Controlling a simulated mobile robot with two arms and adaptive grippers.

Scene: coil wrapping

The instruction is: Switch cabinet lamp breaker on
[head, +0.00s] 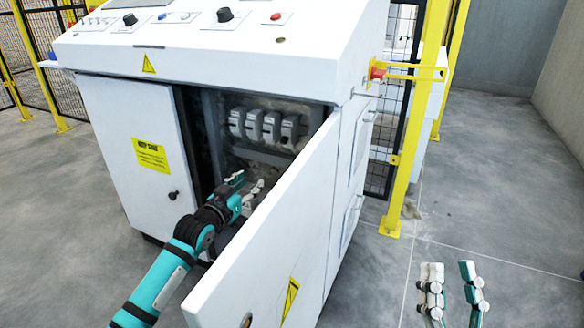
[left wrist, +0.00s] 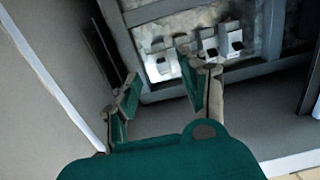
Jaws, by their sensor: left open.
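A row of several grey breakers (head: 263,126) is mounted on the back panel inside the open cabinet. They also show in the left wrist view (left wrist: 208,45) beyond the fingertips. I cannot tell which is the lamp breaker, nor its switch position. My left gripper (head: 247,188) reaches into the cabinet opening, below and in front of the breakers. It is open and empty; in the left wrist view its spread fingers (left wrist: 160,82) point toward the leftmost breaker, with the right finger overlapping the row. My right gripper (head: 452,282) is open and empty, at lower right outside the cabinet.
The open white cabinet door (head: 270,245) stands just right of my left arm. The closed left door (head: 135,130) bounds the opening's left side. The control panel (head: 200,40) overhangs above. A yellow post (head: 411,130) stands to the right; floor there is clear.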

